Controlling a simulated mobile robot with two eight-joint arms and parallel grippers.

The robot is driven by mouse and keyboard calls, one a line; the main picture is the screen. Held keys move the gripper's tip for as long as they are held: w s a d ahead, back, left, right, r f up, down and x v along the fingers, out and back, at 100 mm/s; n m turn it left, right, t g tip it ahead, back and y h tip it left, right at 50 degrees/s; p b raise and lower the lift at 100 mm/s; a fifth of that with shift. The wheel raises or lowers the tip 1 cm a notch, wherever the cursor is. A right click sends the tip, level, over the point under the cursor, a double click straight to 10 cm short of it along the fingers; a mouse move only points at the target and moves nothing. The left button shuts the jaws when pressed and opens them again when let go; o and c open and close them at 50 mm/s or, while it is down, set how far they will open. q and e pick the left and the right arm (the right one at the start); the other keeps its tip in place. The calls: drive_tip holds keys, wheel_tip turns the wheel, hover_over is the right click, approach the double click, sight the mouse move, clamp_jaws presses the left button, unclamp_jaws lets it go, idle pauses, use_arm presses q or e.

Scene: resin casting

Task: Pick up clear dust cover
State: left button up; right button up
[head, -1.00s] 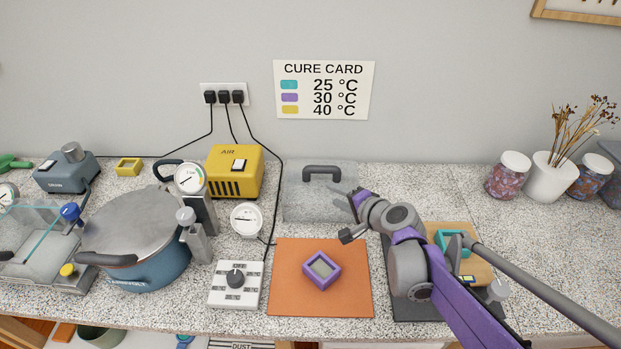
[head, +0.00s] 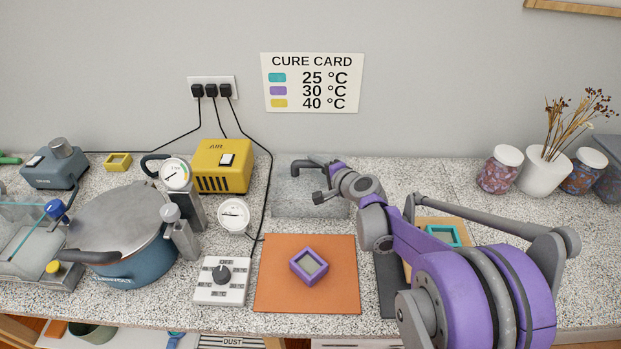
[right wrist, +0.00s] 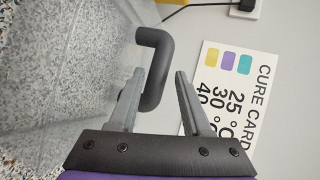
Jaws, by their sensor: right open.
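The clear dust cover (head: 292,205) is a see-through box with a dark grey bar handle on top (head: 303,166). It stands on the speckled counter against the back wall, behind the orange mat. My right gripper (head: 325,182) is open at the right end of the handle. In the right wrist view the bent handle (right wrist: 154,62) lies between the two open fingers (right wrist: 160,76), and the cover's clear wall (right wrist: 85,70) fills the left side. Whether a finger touches the handle I cannot tell. My left gripper is not in view.
The yellow air pump (head: 222,168) and a round gauge (head: 233,214) stand left of the cover, with a black cable between. A purple mould (head: 309,266) sits on the orange mat (head: 275,290) in front. A teal mould (head: 444,236) and jars (head: 500,170) are to the right.

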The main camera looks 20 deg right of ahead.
sight(313, 165)
drive_tip(key=x, duration=0.3)
drive_tip(key=shift+w+f, duration=0.15)
drive_tip(key=shift+w, duration=0.1)
drive_tip(key=shift+s, duration=0.1)
clamp_jaws()
idle(1.1)
